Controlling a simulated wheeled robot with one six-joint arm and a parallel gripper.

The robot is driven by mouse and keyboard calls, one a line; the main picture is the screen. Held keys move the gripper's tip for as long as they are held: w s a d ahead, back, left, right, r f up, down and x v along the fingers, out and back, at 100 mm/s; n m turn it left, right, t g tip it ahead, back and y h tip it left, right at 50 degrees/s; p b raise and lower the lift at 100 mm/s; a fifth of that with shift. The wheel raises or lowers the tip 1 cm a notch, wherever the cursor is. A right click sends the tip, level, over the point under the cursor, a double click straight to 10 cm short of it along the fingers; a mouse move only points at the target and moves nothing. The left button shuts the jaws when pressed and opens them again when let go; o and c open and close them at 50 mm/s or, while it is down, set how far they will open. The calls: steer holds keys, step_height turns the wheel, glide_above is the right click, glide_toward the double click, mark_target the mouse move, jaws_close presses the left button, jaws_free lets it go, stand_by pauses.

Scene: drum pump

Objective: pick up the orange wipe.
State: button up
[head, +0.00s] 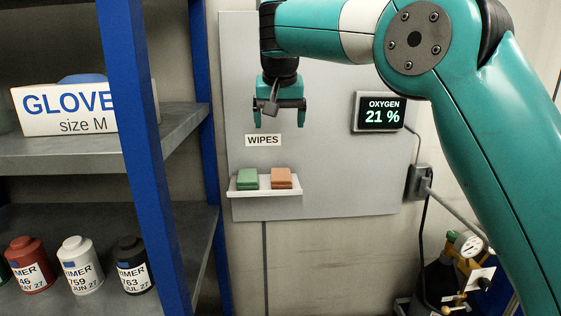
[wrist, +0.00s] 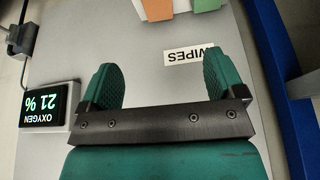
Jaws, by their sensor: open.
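The orange wipe (head: 281,178) lies on the right part of a small white shelf (head: 264,192) on the grey wall panel, beside a green wipe (head: 247,179). My gripper (head: 279,120) is open and empty, pointing down above the shelf, near the WIPES label. In the wrist view my gripper (wrist: 158,80) shows its two green fingers spread apart. The orange wipe (wrist: 158,9) is partly cut off at the top edge of that view, beyond the fingertips, with the green wipe (wrist: 205,5) to its right.
The OXYGEN display (head: 381,112) reads 21 % on the panel at the right. A blue rack post (head: 150,150) stands left of the panel, with a glove box (head: 65,107) and several bottles (head: 80,265) on its shelves. A gauge assembly (head: 468,245) is at lower right.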

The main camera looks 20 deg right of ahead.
glide_above(281, 174)
steer(key=s+a, duration=0.1)
steer(key=s, duration=0.1)
step_height(281, 174, down, 11)
steer(key=shift+w+r, duration=0.15)
steer(key=shift+r, duration=0.05)
steer(key=p+x, duration=0.1)
steer(key=x, duration=0.2)
steer(key=p+x, duration=0.1)
steer(key=shift+d+f+p, duration=0.3)
steer(key=shift+f, duration=0.1)
steer(key=shift+w+f, duration=0.1)
steer(key=shift+f, duration=0.35)
steer(key=shift+f, duration=0.25)
steer(key=c, duration=1)
